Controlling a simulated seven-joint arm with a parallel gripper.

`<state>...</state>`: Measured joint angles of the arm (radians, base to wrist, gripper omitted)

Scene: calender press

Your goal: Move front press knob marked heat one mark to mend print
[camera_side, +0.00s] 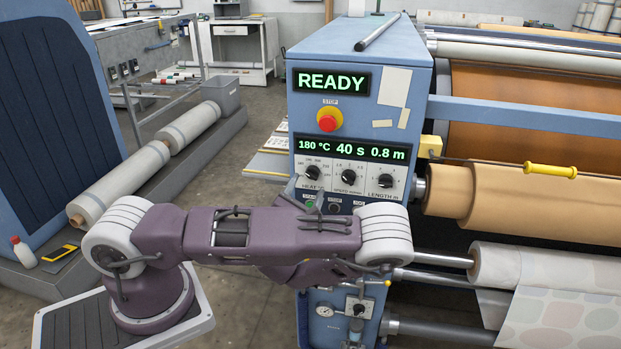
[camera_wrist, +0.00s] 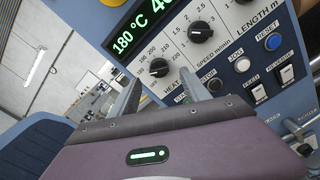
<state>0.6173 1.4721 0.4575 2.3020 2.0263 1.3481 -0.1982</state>
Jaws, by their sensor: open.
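The black heat knob (camera_side: 312,172) is the leftmost of three knobs on the white panel of the blue press. It also shows in the wrist view (camera_wrist: 158,67), above the HEAT label, beyond my fingertips. Its pointer direction is too small to tell. The display (camera_side: 352,149) above reads 180 °C, 40 s, 0.8 m. My gripper (camera_wrist: 160,88) is open and empty, its two fingers on either side of the knob's line and apparently short of it. In the side view my gripper (camera_side: 303,195) is just below the knob, partly hidden by my arm. The print (camera_side: 560,322) looks pale.
The speed knob (camera_side: 348,176) and length knob (camera_side: 387,181) sit to the right. Below are a green start button (camera_wrist: 183,98) and other push buttons. A red stop button (camera_side: 327,121) is above the display, under a READY screen (camera_side: 331,82). Rollers extend right.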

